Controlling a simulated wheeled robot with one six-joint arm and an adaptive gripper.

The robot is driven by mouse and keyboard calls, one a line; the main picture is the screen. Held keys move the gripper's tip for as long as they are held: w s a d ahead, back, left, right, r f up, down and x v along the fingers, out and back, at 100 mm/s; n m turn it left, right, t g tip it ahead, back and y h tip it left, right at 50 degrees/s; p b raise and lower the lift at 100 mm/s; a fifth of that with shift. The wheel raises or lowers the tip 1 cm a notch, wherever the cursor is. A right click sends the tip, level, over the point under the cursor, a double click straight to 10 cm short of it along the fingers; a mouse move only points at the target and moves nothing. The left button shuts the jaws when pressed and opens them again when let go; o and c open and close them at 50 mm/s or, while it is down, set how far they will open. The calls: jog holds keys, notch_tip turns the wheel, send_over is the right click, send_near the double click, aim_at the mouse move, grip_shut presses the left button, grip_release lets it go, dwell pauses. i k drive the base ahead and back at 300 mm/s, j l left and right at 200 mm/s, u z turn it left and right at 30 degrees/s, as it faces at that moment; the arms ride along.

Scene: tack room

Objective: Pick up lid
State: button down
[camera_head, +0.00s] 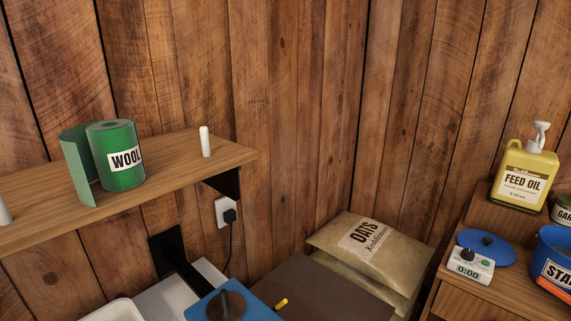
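A round blue lid (487,248) with a small dark knob on top lies on the wooden cabinet at the right. It sits behind a small white timer box (470,264), which covers a little of its near edge. A blue tub (553,262) with a white label stands just right of the lid, cut off by the picture's right edge. My gripper is not in view.
Behind the lid, a yellow feed oil bottle (523,178) stands on a raised ledge, with a green tin (563,210) beside it. Oats sacks (372,252) lie left of the cabinet. A wall shelf (225,155) holds a green wool roll (122,160).

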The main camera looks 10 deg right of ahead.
aim_at(488, 245)
jog(key=z, duration=1.65)
